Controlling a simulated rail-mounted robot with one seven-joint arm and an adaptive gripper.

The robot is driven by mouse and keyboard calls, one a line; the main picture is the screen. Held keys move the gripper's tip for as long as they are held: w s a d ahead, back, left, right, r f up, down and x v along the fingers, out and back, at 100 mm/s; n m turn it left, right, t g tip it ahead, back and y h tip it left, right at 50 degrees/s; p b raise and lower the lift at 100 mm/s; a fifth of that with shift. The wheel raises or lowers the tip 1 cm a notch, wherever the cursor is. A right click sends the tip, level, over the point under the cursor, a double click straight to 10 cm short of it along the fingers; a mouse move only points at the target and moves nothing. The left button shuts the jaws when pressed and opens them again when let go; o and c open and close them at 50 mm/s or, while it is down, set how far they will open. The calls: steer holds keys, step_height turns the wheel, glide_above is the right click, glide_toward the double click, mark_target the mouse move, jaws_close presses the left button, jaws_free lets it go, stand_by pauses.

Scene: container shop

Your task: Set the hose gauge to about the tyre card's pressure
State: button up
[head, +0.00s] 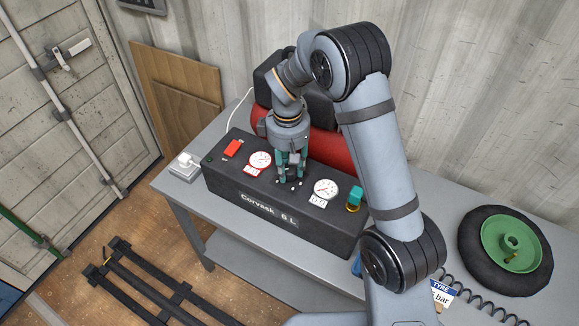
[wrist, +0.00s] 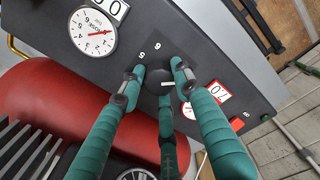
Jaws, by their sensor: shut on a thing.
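My gripper (head: 291,172) is over the top panel of the black compressor (head: 240,190). In the wrist view its teal fingers (wrist: 158,82) are shut around a dark round knob (wrist: 153,88) with a pale mark; numbers ring it on the panel. A plain-rimmed gauge (head: 325,188) is right of the gripper; in the wrist view this gauge (wrist: 92,31) has a red needle, and its partly cut-off readout ends in 0. A red-rimmed gauge (head: 259,161) is left of the gripper. The tyre card (head: 442,292) shows "TYRE" and "bar"; my arm hides its number.
A red switch (head: 233,148) is on the panel's left and a teal-topped brass fitting (head: 355,196) on its right. A red tank (head: 326,147) lies behind. A tyre with a green hub (head: 511,246) and a coiled black hose (head: 488,302) are on the bench's right.

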steer(key=shift+c, duration=1.1)
steer(key=shift+f+m+b, duration=0.15)
steer(key=shift+m+b, duration=0.15)
steer(key=m+b, duration=0.2)
steer(key=m, duration=0.1)
steer(key=shift+f+m+b, duration=0.1)
steer(key=shift+m+b, duration=0.2)
steer(key=shift+b, duration=0.05)
steer(key=m+b, duration=0.2)
steer(key=m, duration=0.1)
steer(key=shift+m, duration=0.4)
steer(key=m+b, duration=0.2)
steer(key=m, duration=0.1)
steer(key=shift+m, duration=0.3)
steer(key=m+b, duration=0.2)
steer(key=m, duration=0.3)
steer(key=shift+g+b, duration=0.3)
steer(key=shift+b, duration=0.1)
steer(key=m+b, duration=0.2)
steer(key=m, duration=0.3)
steer(key=shift+a+m, duration=0.1)
steer(key=shift+m, duration=0.2)
steer(key=shift+r, duration=0.2)
